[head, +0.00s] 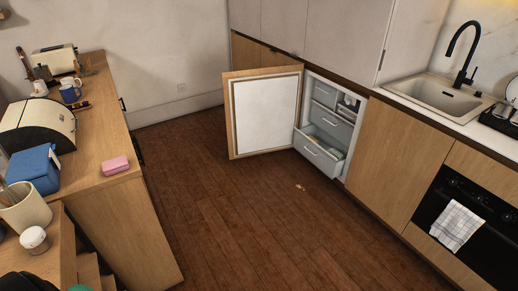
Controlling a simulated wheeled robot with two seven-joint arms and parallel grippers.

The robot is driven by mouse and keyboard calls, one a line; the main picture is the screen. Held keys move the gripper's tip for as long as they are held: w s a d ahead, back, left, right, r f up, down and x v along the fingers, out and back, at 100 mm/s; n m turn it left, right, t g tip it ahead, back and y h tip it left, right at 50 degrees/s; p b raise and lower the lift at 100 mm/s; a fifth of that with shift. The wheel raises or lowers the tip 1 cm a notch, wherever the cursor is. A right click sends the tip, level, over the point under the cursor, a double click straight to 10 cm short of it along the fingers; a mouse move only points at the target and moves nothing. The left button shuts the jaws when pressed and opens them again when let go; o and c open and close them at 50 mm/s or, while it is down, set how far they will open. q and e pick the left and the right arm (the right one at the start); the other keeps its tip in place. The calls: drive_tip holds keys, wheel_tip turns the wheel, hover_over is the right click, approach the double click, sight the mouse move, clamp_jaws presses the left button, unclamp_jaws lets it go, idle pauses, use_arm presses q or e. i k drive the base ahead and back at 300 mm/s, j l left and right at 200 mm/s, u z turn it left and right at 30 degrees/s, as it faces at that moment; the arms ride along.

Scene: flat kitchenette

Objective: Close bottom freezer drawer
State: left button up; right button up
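The freezer (357,102) is built into the low cabinet row at the right of the middle. Its wood-framed door (265,112) stands wide open to the left, white inner face showing. The bottom freezer drawer (318,151) is pulled out, with its grey front and handle tilted toward the room. Some pale contents show inside it, too small to name. The drawers above (324,93) look pushed in further. Neither of my grippers is in view.
Open wooden floor (240,215) lies in front of the freezer. A wooden counter (110,215) with a pink item, blue box and bread box stands at left. The oven (465,225) with a hanging towel and the sink (440,93) are at right.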

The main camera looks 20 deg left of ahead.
sight(332, 170)
drive_tip(key=u, duration=0.3)
drive_tip(key=i, duration=0.85)
drive_tip(key=z, duration=0.05)
